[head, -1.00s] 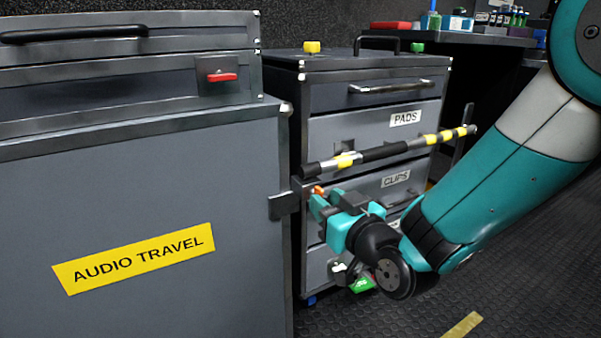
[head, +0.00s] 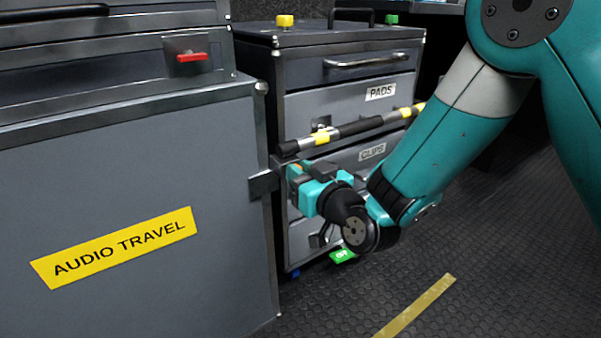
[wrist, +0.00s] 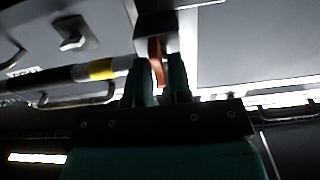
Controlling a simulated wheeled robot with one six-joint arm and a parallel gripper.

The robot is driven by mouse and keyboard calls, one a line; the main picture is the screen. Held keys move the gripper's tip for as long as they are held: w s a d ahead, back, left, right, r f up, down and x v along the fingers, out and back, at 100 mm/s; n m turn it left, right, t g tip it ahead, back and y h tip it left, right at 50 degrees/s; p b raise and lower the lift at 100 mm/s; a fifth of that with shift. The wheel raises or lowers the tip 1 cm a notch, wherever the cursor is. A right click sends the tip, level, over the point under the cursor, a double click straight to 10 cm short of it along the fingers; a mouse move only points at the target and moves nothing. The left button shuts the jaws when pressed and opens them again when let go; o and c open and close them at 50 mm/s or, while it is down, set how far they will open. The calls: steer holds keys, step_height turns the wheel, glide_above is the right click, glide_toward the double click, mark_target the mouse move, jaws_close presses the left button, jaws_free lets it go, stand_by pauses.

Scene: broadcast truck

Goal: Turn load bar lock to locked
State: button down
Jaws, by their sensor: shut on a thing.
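The load bar (head: 362,126), silver and black with yellow bands, crosses the front of the drawer cabinet. It also shows at the left of the wrist view (wrist: 45,79). The load bar lock is a small orange lever (wrist: 155,55) under a dark block at the bar's near end; only a bit of orange shows in the head view (head: 297,167). My gripper (wrist: 156,75) is shut on this lever, with one teal finger on each side of it. In the head view my gripper (head: 294,178) is just below the bar end. The fingers hide part of the lever.
A grey case labelled AUDIO TRAVEL (head: 115,245) stands close at the left, with a red latch (head: 190,57). The drawer cabinet (head: 345,105) is right behind my gripper. The floor at right is open, with a yellow strip (head: 415,308).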

steer(key=shift+w+d+m, duration=0.1)
steer(key=shift+d+m, duration=0.05)
steer(key=shift+m, duration=0.15)
steer(key=m, duration=1.1)
steer(key=f+m, duration=0.1)
steer(key=m, duration=0.5)
steer(key=shift+w+d, duration=0.25)
steer(key=shift+d, duration=0.15)
steer(key=c, duration=1.2)
jaws_free()
steer(key=shift+c, duration=0.2)
steer(key=shift+s, duration=0.1)
